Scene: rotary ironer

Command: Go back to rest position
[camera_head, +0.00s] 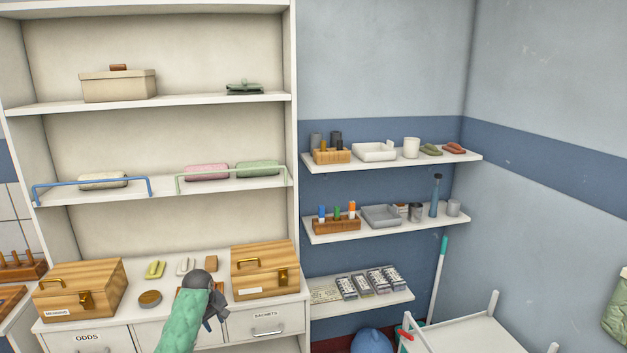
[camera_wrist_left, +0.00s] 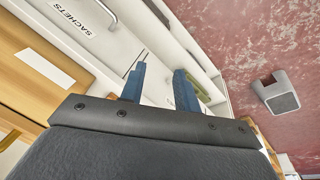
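My left gripper (camera_head: 216,316) reaches in from the bottom, at the end of a green-sleeved arm. It is in front of the cabinet's drawer row, left of the drawer labelled SACHETS (camera_head: 285,322). In the left wrist view its two blue fingers (camera_wrist_left: 160,88) stand apart with nothing clearly held between them. White drawer fronts and the SACHETS label (camera_wrist_left: 75,20) show close by there. My right gripper is not in view.
Two wooden boxes (camera_head: 82,284) (camera_head: 265,270) flank small items on the counter. Shelves (camera_head: 150,104) hold a lidded box and folded cloths. Wall shelves (camera_head: 390,160) stand right. A white frame-like stand (camera_head: 465,335) is at lower right. The reddish floor (camera_wrist_left: 230,50) holds a grey object (camera_wrist_left: 282,98).

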